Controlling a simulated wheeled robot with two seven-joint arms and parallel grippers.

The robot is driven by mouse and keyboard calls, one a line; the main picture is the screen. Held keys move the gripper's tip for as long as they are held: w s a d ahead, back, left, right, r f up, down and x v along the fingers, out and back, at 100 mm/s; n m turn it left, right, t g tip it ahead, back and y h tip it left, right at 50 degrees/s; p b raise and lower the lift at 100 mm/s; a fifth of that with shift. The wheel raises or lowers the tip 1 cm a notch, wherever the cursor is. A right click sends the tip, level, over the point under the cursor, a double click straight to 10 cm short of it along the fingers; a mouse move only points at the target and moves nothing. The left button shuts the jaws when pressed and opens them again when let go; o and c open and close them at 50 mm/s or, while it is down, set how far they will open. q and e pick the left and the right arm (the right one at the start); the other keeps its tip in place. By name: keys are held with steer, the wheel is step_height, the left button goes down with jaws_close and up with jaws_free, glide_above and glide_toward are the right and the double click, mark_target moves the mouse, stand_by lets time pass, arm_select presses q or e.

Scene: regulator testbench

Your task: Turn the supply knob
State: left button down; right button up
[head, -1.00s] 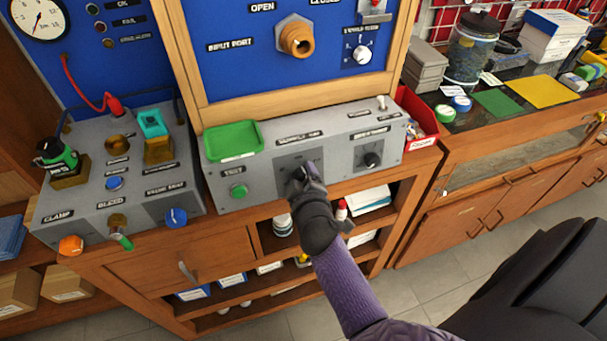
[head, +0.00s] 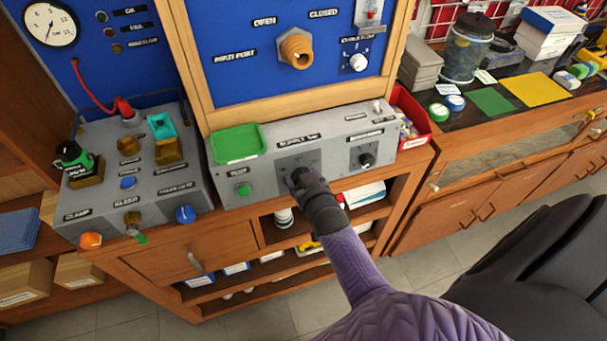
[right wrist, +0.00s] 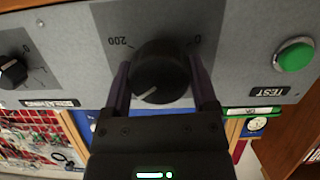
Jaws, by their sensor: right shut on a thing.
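The supply knob (right wrist: 163,75) is a round black knob on the grey front panel of the control box (head: 214,183). In the right wrist view, which is upside down, its white pointer line aims to the lower left, away from the printed 0 and 200 marks. My right gripper (right wrist: 163,88) has one finger on each side of the knob and is shut on it. In the head view my right gripper (head: 298,178) covers most of the knob. My left gripper is not in view.
A green TEST button (head: 243,190) and a smaller black knob (head: 366,160) flank it on the same panel. A green tray (head: 238,141) lies on the box top. A clamp and bleed unit (head: 90,205) stands left, a red bin (head: 415,123) right.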

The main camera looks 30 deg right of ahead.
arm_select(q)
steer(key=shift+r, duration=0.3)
arm_select(e)
steer(key=shift+m, duration=0.5)
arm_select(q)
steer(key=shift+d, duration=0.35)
arm_select(e)
steer(key=shift+f, duration=0.1)
steer(key=o, duration=1.1)
steer(key=shift+o, duration=0.2)
steer(key=shift+s+r+p, duration=0.2)
steer(key=shift+p, duration=0.2)
arm_select(q)
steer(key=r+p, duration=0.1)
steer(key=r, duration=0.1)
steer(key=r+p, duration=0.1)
steer(key=p, duration=0.1)
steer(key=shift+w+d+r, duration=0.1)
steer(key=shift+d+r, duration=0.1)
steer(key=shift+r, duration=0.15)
arm_select(e)
steer(key=v, duration=0.9)
steer(key=shift+s, duration=0.3)
